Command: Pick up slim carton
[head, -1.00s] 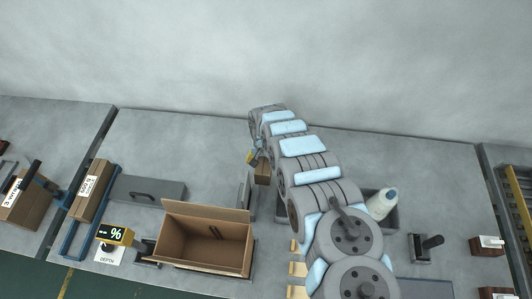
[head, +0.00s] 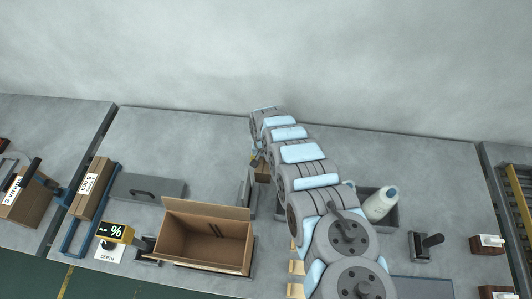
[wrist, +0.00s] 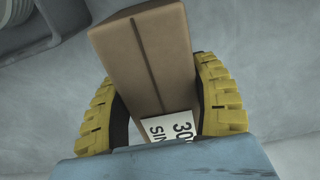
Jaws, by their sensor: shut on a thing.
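The slim carton is a narrow brown box with a dark seam down its face and a white label, partly readable as "30" and "SIN". In the wrist view the carton (wrist: 150,60) stands between the two yellow ribbed fingers of my gripper (wrist: 155,80), which is shut on it. The carton's lower end is hidden by the gripper body. In the head view my gripper (head: 255,160) is mostly hidden behind my arm, and only a small brown part of the carton (head: 263,173) shows beside it. I cannot tell whether the carton is clear of the table.
An open cardboard box (head: 207,240) stands at front left of the gripper. A grey case (head: 148,188) and a taped carton (head: 92,188) lie farther left. A white bottle (head: 381,204) lies in a grey bin right of my arm. The back of the table is clear.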

